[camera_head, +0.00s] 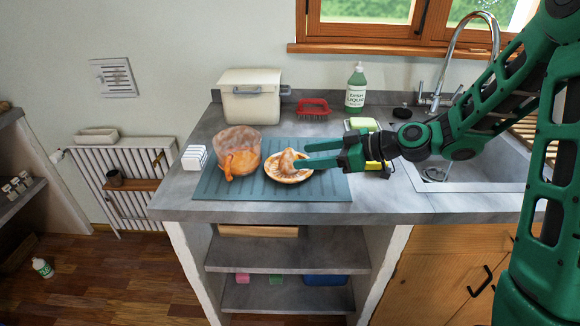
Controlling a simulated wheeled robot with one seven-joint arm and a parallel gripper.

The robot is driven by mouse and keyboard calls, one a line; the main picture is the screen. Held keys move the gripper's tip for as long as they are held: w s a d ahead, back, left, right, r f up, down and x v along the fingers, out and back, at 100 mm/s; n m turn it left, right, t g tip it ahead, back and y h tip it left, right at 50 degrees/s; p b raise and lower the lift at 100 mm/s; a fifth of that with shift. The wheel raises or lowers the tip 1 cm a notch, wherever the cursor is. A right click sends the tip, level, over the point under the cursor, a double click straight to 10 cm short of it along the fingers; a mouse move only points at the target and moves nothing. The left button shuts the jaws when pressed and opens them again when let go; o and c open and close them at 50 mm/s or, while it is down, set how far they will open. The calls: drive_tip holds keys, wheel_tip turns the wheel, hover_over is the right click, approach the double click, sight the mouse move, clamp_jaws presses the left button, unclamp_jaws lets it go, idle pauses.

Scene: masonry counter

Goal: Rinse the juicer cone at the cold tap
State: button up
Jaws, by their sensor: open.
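The juicer cone (285,168) is an orange-and-white dish-like piece with a raised middle. It lies on the blue-green mat (220,188) on the counter. My gripper (300,163) is open, with its green fingers reaching left over the cone's right side; I cannot tell whether they touch it. The chrome tap (470,50) arches over the grey sink (470,175) at the right. My arm hides part of the sink.
An orange-stained clear jug (237,152) stands on the mat left of the cone. A white block (194,158), a cream bin (250,97), a red brush (312,107) and a dish liquid bottle (356,88) stand around the mat. A yellow-green item (362,125) is behind my gripper.

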sight(295, 157)
drive_tip(key=shift+x, duration=3.25)
drive_tip(key=c, duration=1.2)
drive_tip(key=shift+r, duration=0.1)
